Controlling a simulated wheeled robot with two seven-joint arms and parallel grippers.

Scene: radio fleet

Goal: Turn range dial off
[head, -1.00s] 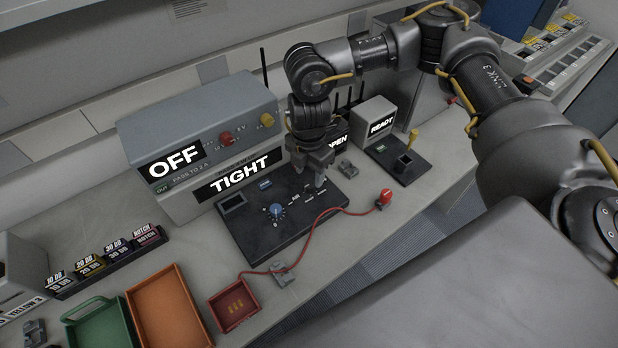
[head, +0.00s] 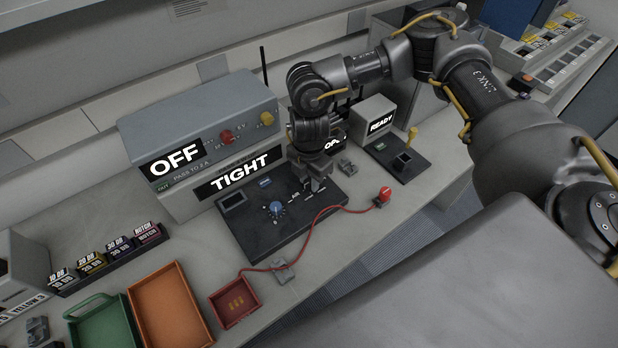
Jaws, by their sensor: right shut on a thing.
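A black control panel (head: 262,228) lies on the bench, with a blue dial (head: 277,208) and white markings on its top. My right gripper (head: 316,186) points down over the panel's right part, to the right of the blue dial and apart from it. Its jaws are shut on a small control that they mostly hide; I cannot read its label or setting. Behind the panel, a grey unit shows an OFF display (head: 176,160) and a TIGHT display (head: 240,172). A red knob (head: 227,136) and a yellow knob (head: 267,118) sit on the unit. My left gripper is out of view.
A red button (head: 385,194) on a red cable lies to the right of the panel. A red tray (head: 214,300), an orange tray (head: 168,302) and a green tray (head: 100,324) are at the front left.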

